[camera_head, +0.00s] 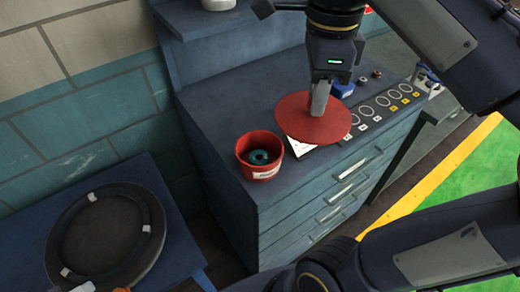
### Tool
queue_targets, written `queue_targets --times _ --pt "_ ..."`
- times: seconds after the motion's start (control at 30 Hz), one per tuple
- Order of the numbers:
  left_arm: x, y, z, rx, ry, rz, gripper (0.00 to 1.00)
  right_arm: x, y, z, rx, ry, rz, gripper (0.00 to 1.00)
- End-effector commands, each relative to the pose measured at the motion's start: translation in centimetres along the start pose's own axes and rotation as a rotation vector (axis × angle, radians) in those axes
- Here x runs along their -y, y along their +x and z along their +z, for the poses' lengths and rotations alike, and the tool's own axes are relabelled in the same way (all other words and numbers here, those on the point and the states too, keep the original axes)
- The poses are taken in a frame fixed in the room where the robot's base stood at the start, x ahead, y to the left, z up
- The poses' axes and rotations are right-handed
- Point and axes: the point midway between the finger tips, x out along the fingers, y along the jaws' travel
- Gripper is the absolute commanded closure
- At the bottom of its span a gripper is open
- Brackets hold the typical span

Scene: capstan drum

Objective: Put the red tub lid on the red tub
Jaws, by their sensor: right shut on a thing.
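The red tub (246,157) stands open and upright on the blue cabinet top, near its front left corner. A dark teal ring-shaped thing (259,157) sits inside it. The red tub lid (297,123) is a flat round disc. My right gripper (319,108) points down and is shut on the lid near its middle. The lid is to the right of the tub and farther back, apart from it, and appears held above the cabinet top. My left gripper is not in view.
A white sheet (300,147) shows partly under the lid. Marked circles (382,101), a blue object (343,90) and small brass-coloured parts (376,74) are to the right. A blue table (150,178) with a dark round ring (70,215) stands at the left.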

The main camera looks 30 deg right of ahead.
Motion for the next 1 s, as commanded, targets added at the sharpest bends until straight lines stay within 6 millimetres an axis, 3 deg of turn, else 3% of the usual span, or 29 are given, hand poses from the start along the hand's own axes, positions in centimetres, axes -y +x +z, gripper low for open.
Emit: queue_targets --times 0.03,0.43,0.67,0.93,1.0 --pt "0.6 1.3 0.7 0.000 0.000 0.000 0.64 0.0 1.6 0.0 0.000 0.000 0.001 1.00" --pt "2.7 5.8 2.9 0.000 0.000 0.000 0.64 0.0 7.1 0.0 0.000 0.000 0.000 1.00" --pt "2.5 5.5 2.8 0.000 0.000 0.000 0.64 2.1 8.3 2.0 -0.005 -0.002 0.006 1.00" --pt "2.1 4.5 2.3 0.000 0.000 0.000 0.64 6.9 11.2 6.6 -0.005 -0.002 0.006 1.00" --pt "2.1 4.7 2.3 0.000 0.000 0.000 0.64 7.6 12.9 7.3 -0.005 0.000 0.006 1.00"
